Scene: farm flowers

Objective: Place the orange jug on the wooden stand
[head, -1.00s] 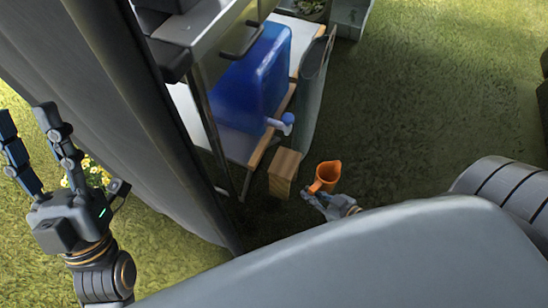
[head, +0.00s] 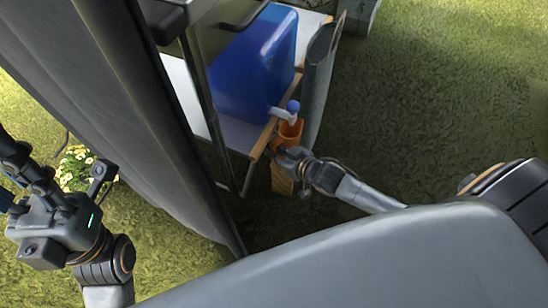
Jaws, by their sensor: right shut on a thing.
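The orange jug (head: 290,133) is up by the blue-and-white tap (head: 288,112) of the blue water container, its top close to or under the spout. My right gripper (head: 286,150) is shut on the jug from the near side and hides its lower part. The wooden stand (head: 281,182) is a light wood block just below the gripper in the picture, mostly hidden by it. Whether the jug touches the stand cannot be seen. My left gripper (head: 55,183) is at the lower left, its fingers apart, empty, away from these things.
The blue water container (head: 248,70) sits on a white table (head: 243,133) with a wooden edge. A dark metal post and a grey curtain stand on the left. Open grass (head: 430,90) lies to the right.

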